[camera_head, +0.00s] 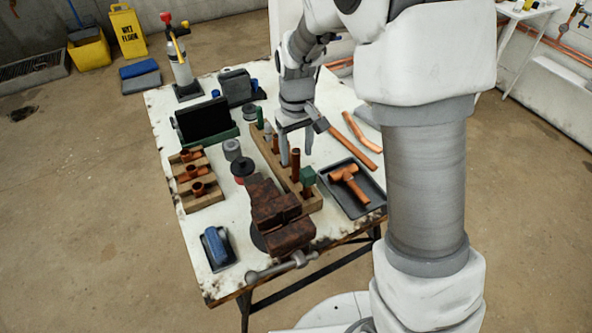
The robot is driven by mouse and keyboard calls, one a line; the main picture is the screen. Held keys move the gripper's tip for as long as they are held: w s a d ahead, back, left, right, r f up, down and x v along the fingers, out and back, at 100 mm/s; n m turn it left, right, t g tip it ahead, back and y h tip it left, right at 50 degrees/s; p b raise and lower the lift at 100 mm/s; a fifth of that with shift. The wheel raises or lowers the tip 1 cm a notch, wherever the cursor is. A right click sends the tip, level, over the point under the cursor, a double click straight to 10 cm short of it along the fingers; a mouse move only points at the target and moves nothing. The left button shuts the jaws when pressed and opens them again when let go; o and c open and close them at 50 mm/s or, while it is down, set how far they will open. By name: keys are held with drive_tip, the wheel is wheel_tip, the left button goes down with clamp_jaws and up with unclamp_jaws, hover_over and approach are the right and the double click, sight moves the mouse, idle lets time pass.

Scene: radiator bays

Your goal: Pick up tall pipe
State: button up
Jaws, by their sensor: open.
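A copper pipe (295,165) stands upright in a long wooden rack (314,203) and rises above most of its neighbours; it looks like the tall pipe. A shorter copper piece (276,144) and a green-topped piece (307,177) stand in the same rack. My gripper (296,150) points down over the rack with its two fingers apart. The fingers are close to the upright copper pipe in the picture; I cannot tell whether the pipe is between them or just in front. Nothing is visibly held.
A rusty vise (276,212) stands at the table's near edge. A dark tray (366,200) with a copper tee (349,181) lies to the right, near a hammer (343,140). A wooden holder (205,200) with copper fittings is on the left. A blowtorch (181,65) stands at the back.

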sight(296, 166)
wheel_tip(296, 166, down, 5)
drive_tip(key=shift+s+f+b, duration=0.1)
drive_tip(key=shift+s+b, duration=0.05)
drive_tip(key=shift+b, duration=0.15)
clamp_jaws()
idle(0.3)
